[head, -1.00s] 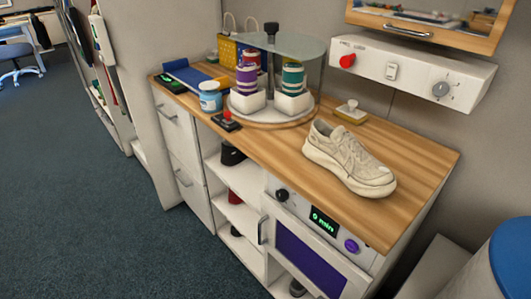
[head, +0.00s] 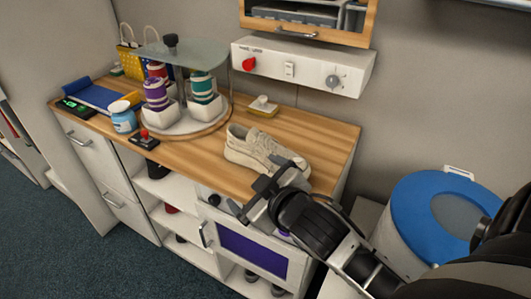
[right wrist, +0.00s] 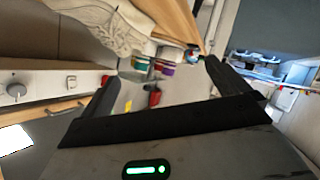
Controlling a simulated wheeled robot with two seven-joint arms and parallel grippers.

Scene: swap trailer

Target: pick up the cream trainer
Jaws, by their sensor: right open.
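The cream trainer (head: 254,148) stands on the wooden counter (head: 311,132), near its right end. My right gripper (head: 264,188) is open and empty at the counter's front edge, just in front of the shoe and covering part of its toe end. In the right wrist view the trainer (right wrist: 104,24) shows at the upper left, outside the space between the open fingers (right wrist: 163,85). I cannot tell whether the gripper touches the shoe. My left gripper is not in view.
A round stand (head: 181,124) with a glass top and bottles is left of the shoe. A control panel (head: 300,67) is on the wall. A blue-lidded bin (head: 408,220) stands at the right.

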